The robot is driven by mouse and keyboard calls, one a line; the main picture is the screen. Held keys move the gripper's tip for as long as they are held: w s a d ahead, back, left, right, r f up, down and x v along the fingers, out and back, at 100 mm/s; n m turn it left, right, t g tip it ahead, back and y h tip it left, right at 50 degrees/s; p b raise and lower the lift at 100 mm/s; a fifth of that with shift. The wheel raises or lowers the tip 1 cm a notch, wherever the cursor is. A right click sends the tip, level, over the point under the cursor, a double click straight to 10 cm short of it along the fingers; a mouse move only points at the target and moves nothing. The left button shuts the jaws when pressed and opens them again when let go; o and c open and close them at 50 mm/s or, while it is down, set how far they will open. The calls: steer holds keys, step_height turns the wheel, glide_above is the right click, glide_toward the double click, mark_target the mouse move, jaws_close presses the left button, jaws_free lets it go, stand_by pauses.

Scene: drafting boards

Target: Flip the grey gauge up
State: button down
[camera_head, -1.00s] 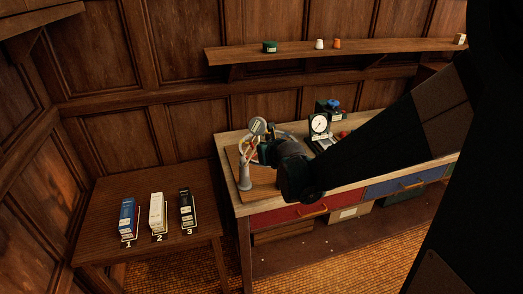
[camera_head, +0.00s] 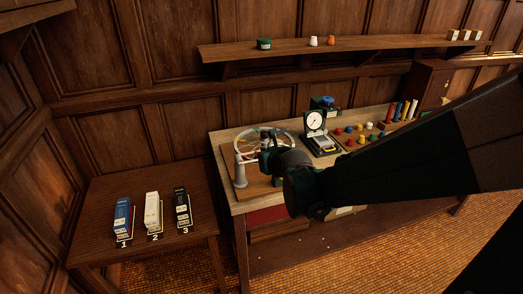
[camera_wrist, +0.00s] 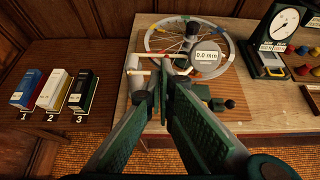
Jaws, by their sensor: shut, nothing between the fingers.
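The grey gauge (camera_wrist: 207,58) is a round disc reading "0.0 mm" in the wrist view. It sits in front of the spoked wheel (camera_wrist: 232,40), just right of my fingertips. I cannot make it out in the head view, where my gripper covers that spot. The wheel also shows in the head view (camera_head: 284,132), on a wooden board with a grey post (camera_head: 240,172). My gripper (camera_wrist: 167,68) is shut and empty, its tips left of the gauge with a small gap in the picture. It also shows in the head view (camera_head: 267,146). Contact cannot be told.
A dial instrument (camera_head: 315,122) and coloured pegs (camera_head: 362,130) stand further right on the bench (camera_head: 226,150). Blue, white and black boxes (camera_head: 122,214) stand on a side table (camera_head: 95,235) at left. A shelf (camera_head: 350,45) runs above.

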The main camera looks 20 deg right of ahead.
steer(key=shift+s+a+r, duration=0.15)
steer(key=shift+s+a, duration=0.15)
steer(key=shift+s, duration=0.25)
steer(key=shift+s+a+r, duration=0.15)
steer(key=shift+s+a, duration=0.1)
steer(key=shift+s, duration=0.3)
steer(key=shift+s+a+r, duration=0.15)
steer(key=shift+s+a, duration=0.15)
steer(key=shift+s, duration=0.25)
steer(key=s+a+r+m+g, duration=0.1)
steer(key=s+m+g, duration=0.3)
steer(key=s+m, duration=2.3)
steer(key=a+m+b, duration=0.1)
steer(key=m, duration=0.8)
steer(key=shift+s+a+r+g, duration=0.2)
steer(key=shift+s+r+g, duration=0.05)
steer(key=shift+g, duration=0.15)
